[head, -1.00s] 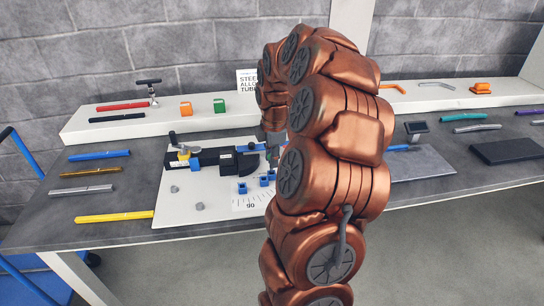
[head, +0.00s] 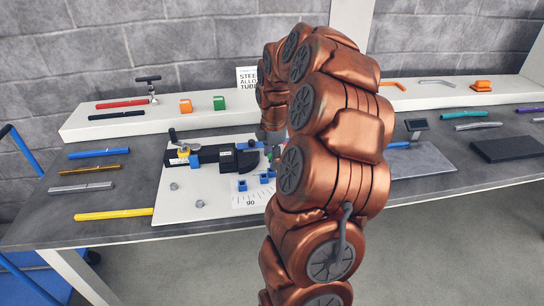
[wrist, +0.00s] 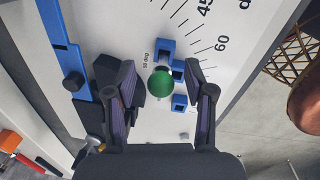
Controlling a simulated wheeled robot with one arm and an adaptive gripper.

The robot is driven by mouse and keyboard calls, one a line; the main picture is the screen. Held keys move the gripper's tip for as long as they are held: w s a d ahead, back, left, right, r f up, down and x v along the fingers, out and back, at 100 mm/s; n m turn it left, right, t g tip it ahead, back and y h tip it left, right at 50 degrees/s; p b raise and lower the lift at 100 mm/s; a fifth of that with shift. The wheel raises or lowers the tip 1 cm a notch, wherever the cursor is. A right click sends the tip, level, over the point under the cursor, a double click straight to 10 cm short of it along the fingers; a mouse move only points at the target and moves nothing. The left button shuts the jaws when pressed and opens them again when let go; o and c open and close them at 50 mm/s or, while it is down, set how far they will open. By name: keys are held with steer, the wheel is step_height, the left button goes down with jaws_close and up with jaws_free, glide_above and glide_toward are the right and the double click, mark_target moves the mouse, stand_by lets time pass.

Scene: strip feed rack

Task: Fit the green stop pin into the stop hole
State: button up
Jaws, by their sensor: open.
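The green stop pin (wrist: 160,83) shows in the wrist view as a round green knob seen from above. My gripper (wrist: 160,70) is open, with one finger on each side of the knob and a visible gap at both sides. The pin's shank is hidden under the knob, so I cannot tell what it stands in. Small blue blocks (wrist: 180,102) lie close by on the white scale board (wrist: 225,25). The stop hole cannot be made out. In the head view my gripper is mostly hidden behind my arm, beside the black bending fixture (head: 215,157).
A blue bar (wrist: 62,40) and dark fixture parts sit left of the fingers in the wrist view. In the head view, coloured tubes, such as a yellow tube (head: 115,214), lie left of the board.

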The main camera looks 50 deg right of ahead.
step_height(320, 180, up, 12)
steer(key=shift+s+a, duration=0.2)
steer(key=shift+s, duration=0.25)
stand_by(0.6)
